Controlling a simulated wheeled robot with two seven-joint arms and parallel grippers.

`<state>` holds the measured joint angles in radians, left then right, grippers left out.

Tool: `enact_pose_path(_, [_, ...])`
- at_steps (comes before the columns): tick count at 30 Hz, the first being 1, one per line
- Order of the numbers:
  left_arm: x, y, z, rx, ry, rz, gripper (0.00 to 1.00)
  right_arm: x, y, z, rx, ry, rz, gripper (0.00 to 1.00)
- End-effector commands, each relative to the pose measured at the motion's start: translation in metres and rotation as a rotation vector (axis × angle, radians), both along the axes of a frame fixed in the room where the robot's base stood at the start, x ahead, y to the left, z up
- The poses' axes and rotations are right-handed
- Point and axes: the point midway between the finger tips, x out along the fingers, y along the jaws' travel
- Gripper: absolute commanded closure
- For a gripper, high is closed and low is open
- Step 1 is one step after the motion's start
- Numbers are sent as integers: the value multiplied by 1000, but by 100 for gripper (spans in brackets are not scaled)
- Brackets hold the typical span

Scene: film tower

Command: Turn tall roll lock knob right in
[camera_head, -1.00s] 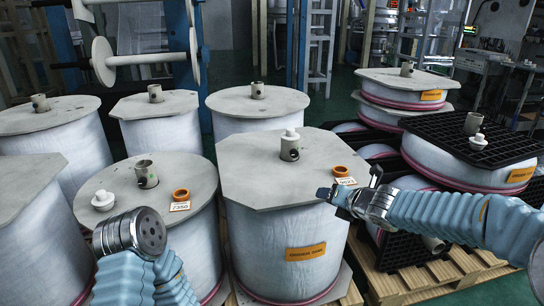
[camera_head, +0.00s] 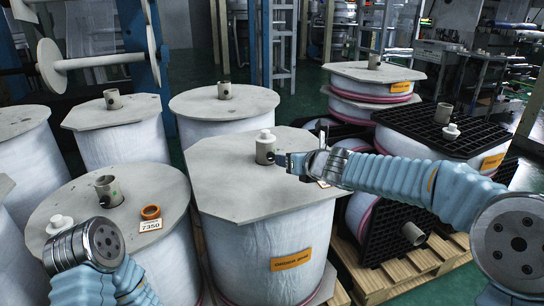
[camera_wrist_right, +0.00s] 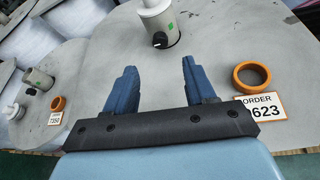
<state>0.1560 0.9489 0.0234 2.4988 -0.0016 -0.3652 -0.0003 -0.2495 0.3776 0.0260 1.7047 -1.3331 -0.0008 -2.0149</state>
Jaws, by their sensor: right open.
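The tall roll (camera_head: 262,185) with the octagonal grey top stands in the middle of the head view. A grey core (camera_head: 264,147) rises from its top, with a white cap on it. A dark lock knob (camera_head: 271,157) sits on the core's side; it also shows in the right wrist view (camera_wrist_right: 160,40). My right gripper (camera_head: 283,161) is just right of the core. In the right wrist view, its blue fingers (camera_wrist_right: 158,78) are apart and empty, with the knob just beyond them. My left arm shows at lower left, but its fingers do not.
An orange ring (camera_wrist_right: 251,77) and an order tag (camera_wrist_right: 262,108) lie on the roll's top right of the fingers. A shorter roll (camera_head: 110,205) stands left, with a core, white cap, ring and tag. More rolls stand behind.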

Motion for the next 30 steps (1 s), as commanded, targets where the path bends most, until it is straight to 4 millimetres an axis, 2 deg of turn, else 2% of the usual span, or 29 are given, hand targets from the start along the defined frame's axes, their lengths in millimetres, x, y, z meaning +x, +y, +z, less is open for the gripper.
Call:
enact_pose_path(9, [-1, -2, 10, -3, 1, -4, 100, 62, 30, -27, 0, 3, 0, 45])
enact_pose_path(15, [-1, -4, 19, -5, 2, -6, 100, 87, 42, -38, 0, 2, 0, 45])
enact_pose_path(19, [-1, -4, 21, -6, 3, -8, 100, 95, 45, -42, 0, 1, 0, 45])
enact_pose_path(27, [-1, -4, 21, -6, 3, -8, 100, 96, 45, -44, 1, 2, -1, 45])
enact_pose_path(28, [-1, -4, 20, -6, 3, -8, 100, 96, 45, -44, 1, 2, -1, 47])
enact_pose_path(30, [-1, -4, 20, -6, 3, -8, 100, 96, 45, -44, 1, 2, -1, 58])
